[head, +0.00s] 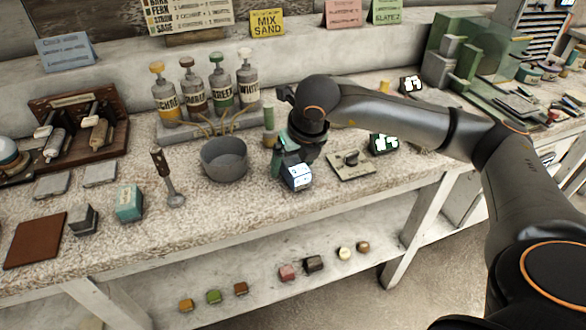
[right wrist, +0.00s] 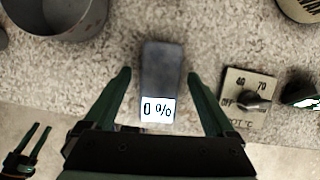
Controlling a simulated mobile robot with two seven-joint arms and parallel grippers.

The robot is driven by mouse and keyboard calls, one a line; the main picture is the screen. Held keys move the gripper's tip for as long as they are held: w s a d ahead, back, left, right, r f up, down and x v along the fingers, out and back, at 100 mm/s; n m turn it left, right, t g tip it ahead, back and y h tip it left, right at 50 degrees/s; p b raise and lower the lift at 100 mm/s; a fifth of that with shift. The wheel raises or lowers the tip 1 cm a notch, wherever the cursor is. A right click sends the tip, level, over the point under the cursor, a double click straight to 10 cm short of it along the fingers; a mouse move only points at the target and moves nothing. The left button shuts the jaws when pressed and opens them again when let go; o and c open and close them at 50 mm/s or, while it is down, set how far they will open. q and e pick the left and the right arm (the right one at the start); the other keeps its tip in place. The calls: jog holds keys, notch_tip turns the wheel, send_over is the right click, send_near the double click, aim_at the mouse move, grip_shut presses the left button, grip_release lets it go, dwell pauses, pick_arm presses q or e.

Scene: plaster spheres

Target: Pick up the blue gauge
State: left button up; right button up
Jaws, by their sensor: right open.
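The blue gauge (head: 299,177) stands near the front edge of the bench in the head view, its lit white face towards the camera. In the right wrist view the gauge (right wrist: 162,72) looks dark blue-grey, and its display reads 0 %. My right gripper (head: 291,160) is over it, seen partly from behind. In the wrist view the right gripper's open fingers (right wrist: 158,85) lie on either side of the gauge, with a gap on both sides. What looks like my left gripper (right wrist: 40,129) shows small at the lower left there, fingers apart and empty.
A grey bowl (head: 224,160) stands left of the gauge. A dial plate (head: 351,164) and another lit gauge (head: 384,144) stand to its right. Labelled bottles (head: 221,90) are behind. Small blocks (head: 288,272) lie on the lower shelf.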

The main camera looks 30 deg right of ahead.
jog(key=shift+f, duration=0.2)
jog(key=shift+r, duration=0.1)
grip_shut()
dwell(0.5)
